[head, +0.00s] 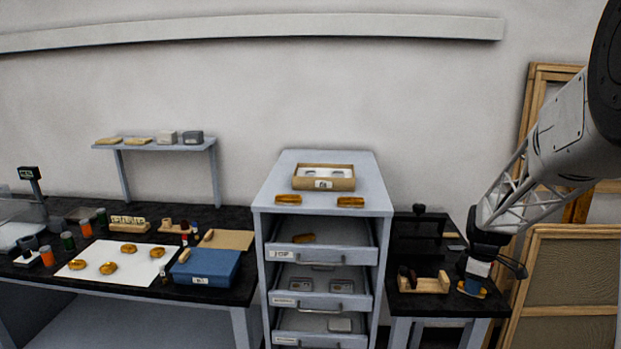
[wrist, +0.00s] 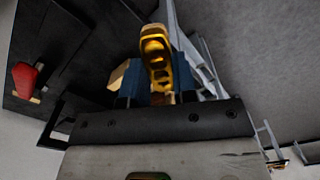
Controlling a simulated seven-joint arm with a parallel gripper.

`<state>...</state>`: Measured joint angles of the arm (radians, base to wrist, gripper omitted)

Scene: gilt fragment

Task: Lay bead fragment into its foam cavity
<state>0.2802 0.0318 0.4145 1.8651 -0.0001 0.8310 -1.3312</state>
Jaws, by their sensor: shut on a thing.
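My gripper (head: 471,284) is low over the right end of the small dark table. In the wrist view its blue fingers (wrist: 157,88) are shut on a gilt fragment with rounded bead-like lumps (wrist: 155,50). The held fragment shows in the head view as a small gold patch (head: 478,292), mostly hidden by the gripper; I cannot tell if it touches the table. A shallow cardboard box (head: 323,184) stands on the grey cabinet, with white foam (head: 323,172) and two dark cavities inside. Two gilt fragments lie before it, one left (head: 288,199) and one right (head: 351,202).
The grey cabinet (head: 385,205) has open drawers (head: 321,256); the top one holds a gold piece (head: 304,238). A wooden holder (head: 424,286) with dark tools stands left of my gripper. Wooden frames (head: 570,270) lean at right. A blue box (head: 205,266) sits on the left bench.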

